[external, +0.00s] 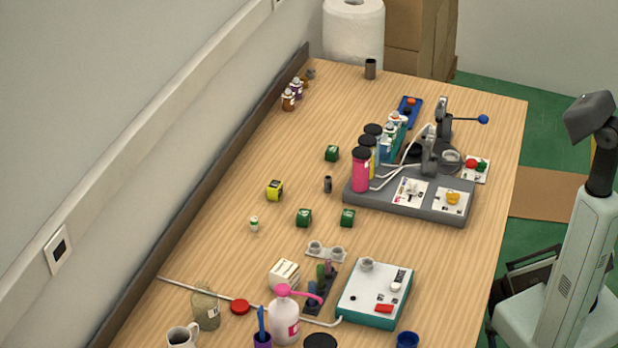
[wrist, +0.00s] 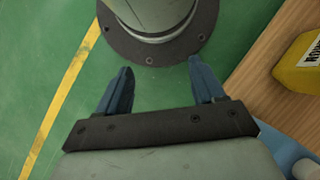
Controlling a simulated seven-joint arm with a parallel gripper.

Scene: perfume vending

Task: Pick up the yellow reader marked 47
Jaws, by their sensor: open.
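A small yellow block-shaped device (external: 275,190) with a dark face sits on the left middle of the wooden table in the external view. It fits the yellow reader, but its marking is too small to read. In the wrist view my gripper (wrist: 159,80) is open, its two blue fingers apart with nothing between them. It points down over the green floor near a round grey flanged base, away from the yellow device. My fingers cannot be made out in the external view.
Similar green blocks (external: 304,218) and a small dark cylinder (external: 328,184) stand near the yellow device. A yellow lettered object (wrist: 300,65) shows in the wrist view.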

